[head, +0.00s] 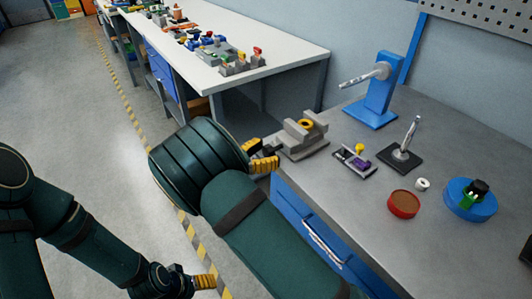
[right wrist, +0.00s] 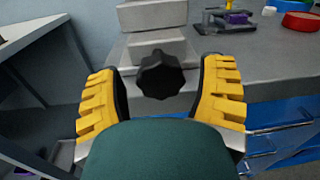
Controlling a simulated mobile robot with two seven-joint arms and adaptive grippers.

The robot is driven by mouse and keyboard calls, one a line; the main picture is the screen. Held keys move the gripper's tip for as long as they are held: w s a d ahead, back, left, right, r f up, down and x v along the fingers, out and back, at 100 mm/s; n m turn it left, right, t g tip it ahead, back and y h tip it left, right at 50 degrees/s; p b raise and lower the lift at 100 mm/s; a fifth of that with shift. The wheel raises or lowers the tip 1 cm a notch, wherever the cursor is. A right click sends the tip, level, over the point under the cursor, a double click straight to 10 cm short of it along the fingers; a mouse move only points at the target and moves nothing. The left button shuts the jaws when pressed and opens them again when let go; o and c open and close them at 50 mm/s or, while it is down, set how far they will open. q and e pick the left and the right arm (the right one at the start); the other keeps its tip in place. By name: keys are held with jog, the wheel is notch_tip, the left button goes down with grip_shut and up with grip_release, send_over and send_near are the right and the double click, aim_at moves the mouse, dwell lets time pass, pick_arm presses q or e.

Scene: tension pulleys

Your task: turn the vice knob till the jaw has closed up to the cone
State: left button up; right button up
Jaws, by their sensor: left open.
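The grey vice (head: 303,148) stands at the near-left corner of the grey workbench. A small round yellow piece (head: 306,123), perhaps the cone, sits at its top between the jaws; the gap to the jaw is too small to tell. The black lobed vice knob (right wrist: 160,75) faces my right wrist camera. My right gripper (right wrist: 160,98) is open, with its yellow fingers on either side of the knob and visible gaps at both sides. It also shows at the vice in the head view (head: 263,156). My left gripper (head: 204,282) is open and empty, low over the floor.
A blue stand (head: 376,100), a small purple-and-grey fixture (head: 354,161), a black base with a rod (head: 400,158), a red dish (head: 403,203) and a blue disc (head: 470,200) stand right of the vice. A blue drawer front (head: 310,232) lies below the bench edge.

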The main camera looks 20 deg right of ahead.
jog(key=c, duration=0.9)
jog(key=shift+m, duration=0.4)
jog(key=shift+c, duration=0.2)
jog(key=shift+m+p, duration=0.4)
jog(key=shift+m, duration=0.5)
jog(key=m, duration=0.3)
jog(key=shift+m+y, duration=0.3)
jog(key=m, duration=0.6)
jog(key=shift+m+b, duration=0.3)
jog(key=o, duration=1.2)
